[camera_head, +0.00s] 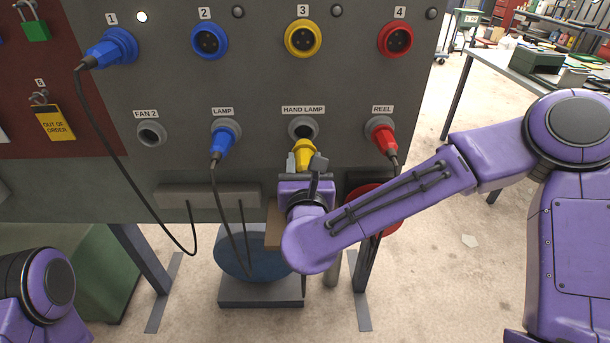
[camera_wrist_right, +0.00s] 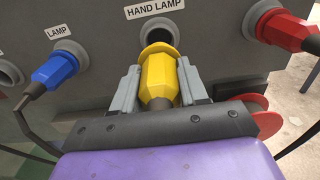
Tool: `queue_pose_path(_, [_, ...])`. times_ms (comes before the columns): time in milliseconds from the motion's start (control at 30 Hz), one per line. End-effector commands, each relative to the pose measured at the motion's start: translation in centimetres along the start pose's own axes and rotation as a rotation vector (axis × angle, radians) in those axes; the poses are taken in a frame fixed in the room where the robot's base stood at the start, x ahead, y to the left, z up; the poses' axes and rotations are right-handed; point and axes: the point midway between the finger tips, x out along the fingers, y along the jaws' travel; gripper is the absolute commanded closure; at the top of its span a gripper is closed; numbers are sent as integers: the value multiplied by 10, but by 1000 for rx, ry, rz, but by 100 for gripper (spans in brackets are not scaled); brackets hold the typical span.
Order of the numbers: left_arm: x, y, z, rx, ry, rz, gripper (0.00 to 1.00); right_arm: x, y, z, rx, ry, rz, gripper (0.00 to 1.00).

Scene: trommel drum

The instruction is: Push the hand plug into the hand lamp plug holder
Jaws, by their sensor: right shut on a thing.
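The yellow hand plug (camera_head: 304,153) is held between the fingers of my right gripper (camera_head: 306,163), just below and in front of the hand lamp plug holder (camera_head: 303,127). In the right wrist view the yellow plug (camera_wrist_right: 159,77) sits between the two grey fingers, its flange towards the holder (camera_wrist_right: 160,33). The holder's dark opening shows above the flange, and part of its lower rim is hidden. I cannot tell whether plug and rim touch. My left gripper is out of view; only part of my left arm shows at the lower left.
On the grey panel, a blue plug (camera_head: 222,140) sits in the LAMP holder to the left and a red plug (camera_head: 382,139) in the REEL holder to the right. The FAN 2 holder (camera_head: 151,134) is empty. A blue plug (camera_head: 113,48) is in socket 1, its cable hanging down.

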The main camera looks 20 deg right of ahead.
Motion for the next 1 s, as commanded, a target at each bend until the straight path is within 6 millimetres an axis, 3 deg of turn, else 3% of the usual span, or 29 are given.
queue_pose_path(267, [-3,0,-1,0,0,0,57,4,0,2,2,-1,0,100])
queue_pose_path(700, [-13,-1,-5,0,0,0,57,45,0,2,2,-1,-1,100])
queue_pose_path(1000, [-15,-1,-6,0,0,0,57,58,0,2,0,-2,1,100])
